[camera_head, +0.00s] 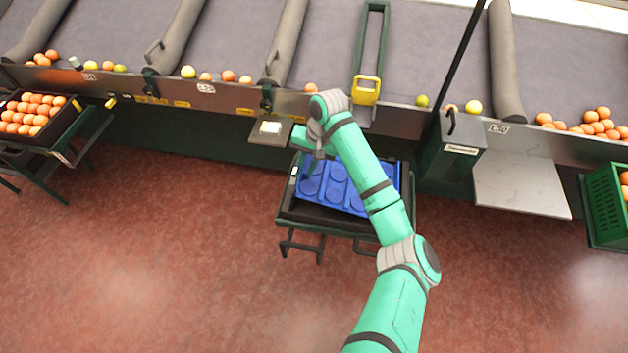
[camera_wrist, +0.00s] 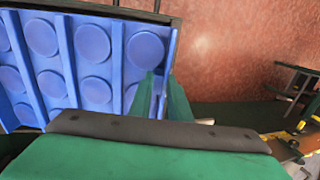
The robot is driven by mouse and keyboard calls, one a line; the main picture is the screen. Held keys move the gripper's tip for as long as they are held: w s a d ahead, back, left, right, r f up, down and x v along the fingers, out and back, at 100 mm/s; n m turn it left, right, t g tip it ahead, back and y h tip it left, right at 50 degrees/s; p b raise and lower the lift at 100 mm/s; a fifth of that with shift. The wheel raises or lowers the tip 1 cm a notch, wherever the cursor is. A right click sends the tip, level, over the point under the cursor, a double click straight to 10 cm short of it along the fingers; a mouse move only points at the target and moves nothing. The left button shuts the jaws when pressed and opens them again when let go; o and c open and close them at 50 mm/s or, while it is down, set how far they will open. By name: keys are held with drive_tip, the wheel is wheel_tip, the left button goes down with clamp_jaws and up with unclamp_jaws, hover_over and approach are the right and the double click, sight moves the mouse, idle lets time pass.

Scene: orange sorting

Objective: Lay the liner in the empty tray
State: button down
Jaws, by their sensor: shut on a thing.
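The blue liner (camera_head: 336,182), a sheet with round cups and raised ribs, is over the black tray (camera_head: 322,217) in the head view. A dark strip of the tray shows along the liner's near side. I cannot tell whether the liner touches the tray floor. My gripper (camera_head: 311,172) is at the liner's left end, partly hidden by my arm. In the wrist view the liner (camera_wrist: 62,62) fills the left side, and my gripper (camera_wrist: 161,88) is shut on its edge. My arm hides part of the liner and the tray's right side.
The tray sits on a dark stand (camera_head: 320,246) below the sorting lanes. A small plate with a white item (camera_head: 270,128) is just behind it. A grey box on a post (camera_head: 452,150) stands to the right. A filled orange tray (camera_head: 30,115) is far left. The red floor in front is clear.

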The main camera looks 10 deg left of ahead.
drive_tip(key=shift+f, duration=2.65)
drive_tip(key=c, duration=1.7)
unclamp_jaws()
drive_tip(key=shift+o, duration=0.2)
drive_tip(key=v, duration=1.2)
